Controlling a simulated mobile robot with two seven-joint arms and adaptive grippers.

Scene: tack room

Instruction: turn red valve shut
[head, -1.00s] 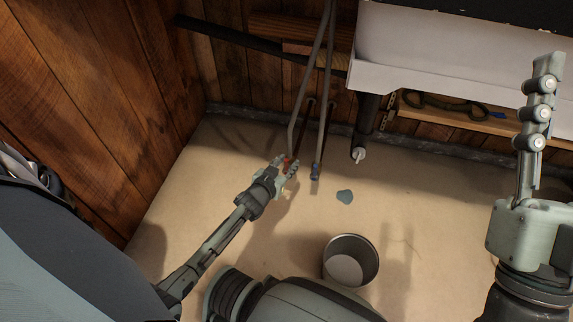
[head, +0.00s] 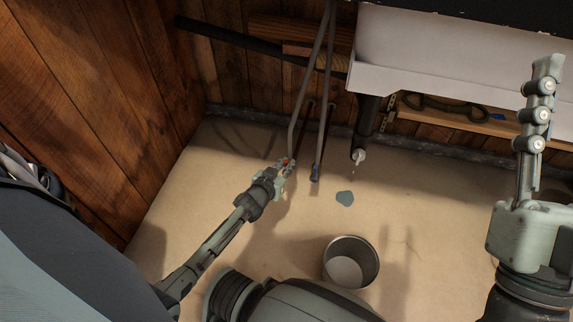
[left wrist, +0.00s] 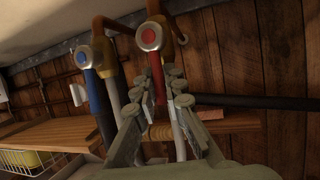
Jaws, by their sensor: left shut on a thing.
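The red valve (left wrist: 149,37) has a round metal hub with a red cap and a red lever (left wrist: 159,80) that runs down between my left fingers in the left wrist view. In the head view only a small red patch of the valve (head: 286,161) shows at the foot of a grey pipe. My left gripper (head: 288,166) is there, its fingers on either side of the lever and shut on it; it also shows in the left wrist view (left wrist: 164,84). My right gripper (head: 541,70) is raised at the right, far from the valve; its finger opening is unclear.
A blue valve (head: 315,173) is close right of the red one. A dark drainpipe (head: 366,122) hangs under the white sink (head: 430,60), above a small puddle (head: 345,198). A metal bucket (head: 350,262) stands nearer me. A wooden shelf (head: 465,120) is at the back.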

